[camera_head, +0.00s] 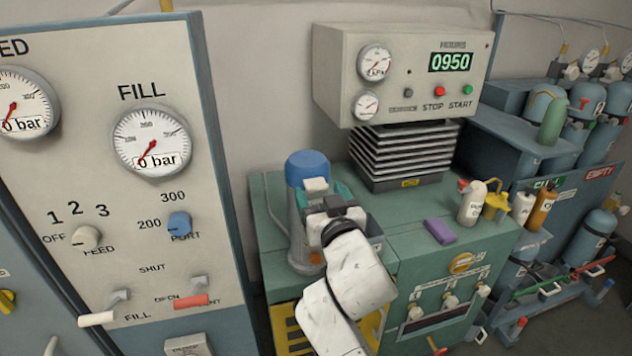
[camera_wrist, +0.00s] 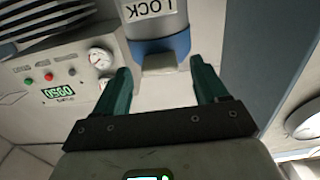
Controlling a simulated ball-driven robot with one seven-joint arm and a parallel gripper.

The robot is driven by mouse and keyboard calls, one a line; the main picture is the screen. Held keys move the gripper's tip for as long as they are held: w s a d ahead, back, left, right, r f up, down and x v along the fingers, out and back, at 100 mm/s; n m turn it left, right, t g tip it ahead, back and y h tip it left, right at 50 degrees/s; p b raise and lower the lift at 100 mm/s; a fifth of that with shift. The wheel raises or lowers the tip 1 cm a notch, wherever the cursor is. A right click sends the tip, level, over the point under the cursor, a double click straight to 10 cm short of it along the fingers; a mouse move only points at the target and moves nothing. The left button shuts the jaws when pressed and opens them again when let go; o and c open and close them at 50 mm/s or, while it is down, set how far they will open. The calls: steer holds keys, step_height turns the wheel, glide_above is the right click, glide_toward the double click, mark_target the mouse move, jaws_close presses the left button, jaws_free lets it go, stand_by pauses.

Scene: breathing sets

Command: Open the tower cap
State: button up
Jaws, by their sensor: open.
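The tower (camera_head: 298,225) is a grey cylinder with a blue cap (camera_head: 306,165) on top, standing on the green cabinet. The cap's pale tab (camera_head: 316,184) faces my arm. In the wrist view the picture is upside down: the tower body carries a LOCK label (camera_wrist: 150,10), and the blue cap (camera_wrist: 180,44) and pale tab (camera_wrist: 158,64) lie ahead of my fingers. My gripper (camera_wrist: 162,82) is open, its green fingers on either side of the tab with gaps. My gripper (camera_head: 327,195) partly hides the tower in the head view.
A gauge panel (camera_head: 130,80) stands close on the left. A control box (camera_head: 400,60) reading 0950 sits above black bellows behind the tower. A purple block (camera_head: 440,231) and several bottles stand to the right on the cabinet top (camera_head: 400,245).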

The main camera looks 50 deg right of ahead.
mark_target(318, 190)
steer(key=shift+x, duration=1.8)
steer(key=shift+c, duration=0.3)
jaws_close()
